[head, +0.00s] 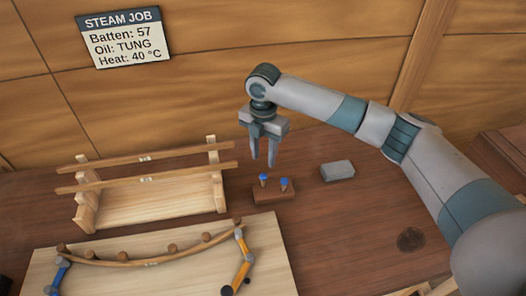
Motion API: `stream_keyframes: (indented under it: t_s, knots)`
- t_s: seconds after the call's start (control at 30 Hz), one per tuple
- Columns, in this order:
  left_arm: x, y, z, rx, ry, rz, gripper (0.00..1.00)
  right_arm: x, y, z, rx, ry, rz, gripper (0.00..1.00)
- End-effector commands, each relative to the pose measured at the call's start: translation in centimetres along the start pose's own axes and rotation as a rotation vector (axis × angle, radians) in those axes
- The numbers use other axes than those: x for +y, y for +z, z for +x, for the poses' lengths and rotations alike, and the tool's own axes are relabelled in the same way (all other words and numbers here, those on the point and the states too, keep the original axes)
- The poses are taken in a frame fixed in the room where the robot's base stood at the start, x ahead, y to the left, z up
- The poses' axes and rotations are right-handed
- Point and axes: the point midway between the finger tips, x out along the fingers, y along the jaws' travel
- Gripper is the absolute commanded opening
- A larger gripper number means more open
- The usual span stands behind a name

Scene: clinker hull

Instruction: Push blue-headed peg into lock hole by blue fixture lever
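Two blue-headed pegs, a left one (264,180) and a right one (284,184), stand upright in a small brown block (274,196) on the table. My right gripper (263,164) points down just above the left peg, fingers apart and nothing between them. The blue fixture lever (58,274) is at the left end of the pale fixture board (190,280), near the end of a curved batten (150,263). I cannot make out the lock hole by it. My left gripper is not in view.
An orange lever (242,262) is at the board's right end, with a black round knob (227,290) near its foot. A wooden rack (150,207) holding straight battens stands behind the board. A grey block (337,170) lies right of the pegs. The table further right is mostly clear.

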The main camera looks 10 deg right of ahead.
Motion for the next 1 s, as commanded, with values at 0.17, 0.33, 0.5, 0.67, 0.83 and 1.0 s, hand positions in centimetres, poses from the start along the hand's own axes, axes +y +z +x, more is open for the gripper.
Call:
stream_keyframes:
  t_s: [0.17, 0.33, 0.5, 0.67, 0.83, 1.0]
  knots:
    - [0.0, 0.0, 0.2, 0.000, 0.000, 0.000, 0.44, 0.0, 0.0, 0.2, 0.000, 0.000, 0.000, 0.34]
    - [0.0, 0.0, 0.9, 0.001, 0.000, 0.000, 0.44, 0.0, 0.0, 0.9, 0.000, 0.000, 0.000, 0.34]
    - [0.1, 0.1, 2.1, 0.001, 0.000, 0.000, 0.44, 0.0, 0.0, 2.3, 0.000, 0.000, 0.001, 0.34]
    - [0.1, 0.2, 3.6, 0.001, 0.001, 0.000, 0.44, 0.0, 0.0, 3.9, 0.001, 0.001, 0.000, 0.34]
    - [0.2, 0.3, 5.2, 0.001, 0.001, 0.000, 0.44, 0.0, 0.0, 5.6, 0.001, 0.000, 0.000, 0.34]
    - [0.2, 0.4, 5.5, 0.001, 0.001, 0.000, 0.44, 0.0, 0.0, 6.7, 0.001, -0.001, 0.001, 0.34]
